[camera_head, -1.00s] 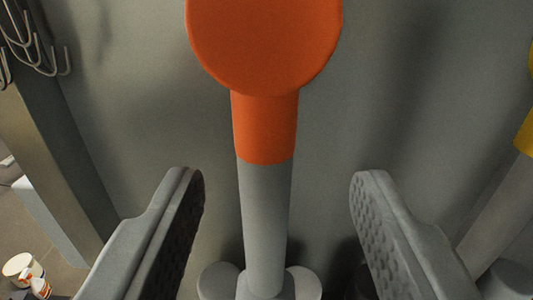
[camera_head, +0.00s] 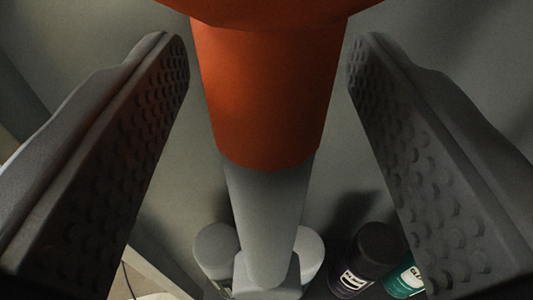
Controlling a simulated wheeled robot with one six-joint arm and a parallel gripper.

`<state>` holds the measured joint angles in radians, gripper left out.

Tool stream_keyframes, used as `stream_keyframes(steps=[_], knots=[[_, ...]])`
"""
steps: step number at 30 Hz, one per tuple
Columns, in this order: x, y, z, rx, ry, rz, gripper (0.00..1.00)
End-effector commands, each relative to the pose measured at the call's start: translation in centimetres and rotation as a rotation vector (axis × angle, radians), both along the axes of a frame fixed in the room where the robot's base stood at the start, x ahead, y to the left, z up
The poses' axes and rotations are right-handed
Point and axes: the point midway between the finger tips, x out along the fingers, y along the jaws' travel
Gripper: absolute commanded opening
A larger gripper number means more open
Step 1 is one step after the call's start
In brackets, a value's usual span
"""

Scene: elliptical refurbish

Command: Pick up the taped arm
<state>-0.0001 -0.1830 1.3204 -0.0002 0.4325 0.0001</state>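The taped arm is an upright grey post (camera_head: 265,215) with an orange wrapped section (camera_head: 265,90) above it. A wider orange top is cut off by the upper edge of the picture. My gripper (camera_head: 268,50) is open, with one dark studded pad on each side of the orange section. Gaps show between both pads and the arm, so neither pad touches it. The foot of the arm (camera_head: 266,278) is grey and blocky, between two rounded grey pieces.
A dark container (camera_head: 368,258) and a teal labelled one (camera_head: 403,277) stand low on the right, near the arm's foot. A grey wall or panel (camera_head: 350,150) lies behind. A pale edge and thin cable show at lower left.

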Motion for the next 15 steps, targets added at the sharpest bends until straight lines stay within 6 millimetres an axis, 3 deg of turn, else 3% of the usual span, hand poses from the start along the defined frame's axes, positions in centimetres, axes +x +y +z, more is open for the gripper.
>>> stream_keyframes(steps=[1,6,8,15], knots=[[0.01,0.00,-0.02,0.000,0.000,0.000,0.43],[0.00,0.00,-0.03,0.000,0.000,0.000,0.09],[0.00,0.00,-0.03,0.000,0.001,0.000,0.00],[-0.04,0.00,0.10,0.000,-0.001,0.000,0.00]])
